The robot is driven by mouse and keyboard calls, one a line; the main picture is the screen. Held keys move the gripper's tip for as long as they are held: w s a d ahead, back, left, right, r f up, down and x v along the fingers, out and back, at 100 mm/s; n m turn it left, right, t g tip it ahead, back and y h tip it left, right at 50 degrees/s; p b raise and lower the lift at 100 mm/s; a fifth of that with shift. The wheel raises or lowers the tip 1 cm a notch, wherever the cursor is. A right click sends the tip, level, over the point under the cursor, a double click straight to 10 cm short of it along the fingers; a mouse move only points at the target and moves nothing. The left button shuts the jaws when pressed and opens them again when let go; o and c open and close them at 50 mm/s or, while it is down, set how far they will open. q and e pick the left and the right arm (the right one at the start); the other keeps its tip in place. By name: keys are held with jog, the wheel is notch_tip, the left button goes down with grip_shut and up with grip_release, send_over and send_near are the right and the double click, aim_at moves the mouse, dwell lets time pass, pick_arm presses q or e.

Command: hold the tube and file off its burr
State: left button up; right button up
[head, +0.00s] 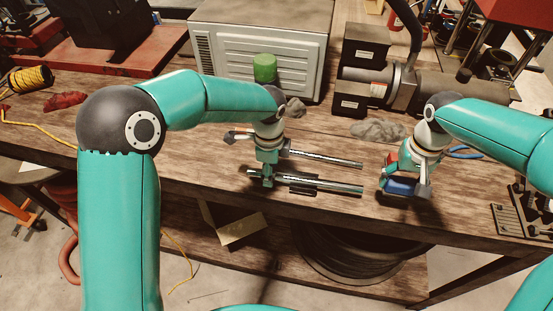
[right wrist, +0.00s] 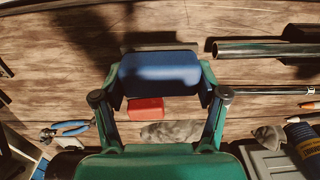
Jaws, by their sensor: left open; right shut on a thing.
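A dark metal tube (head: 335,186) lies near the front of the wooden bench; one end shows in the right wrist view (right wrist: 265,47). My left gripper (head: 267,181) is open at the tube's left part; I cannot tell whether its fingers touch it. My right gripper (head: 405,188) is shut on a blue block (head: 401,187), to the right of the tube's free end and apart from it. The block (right wrist: 158,72) fills the space between the fingers in the right wrist view. No burr can be made out.
A thinner rod (head: 330,159) lies behind the tube. A red block (right wrist: 147,110), a grey rag (head: 380,130) and blue-handled pliers (head: 463,153) lie behind or beside my right gripper. A green cylinder (head: 264,68) and machines stand farther back. The bench's front edge is close.

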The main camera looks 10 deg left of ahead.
pick_arm(q)
jog(key=shift+f, duration=0.4)
jog(key=shift+c, duration=0.3)
grip_shut()
dwell(0.6)
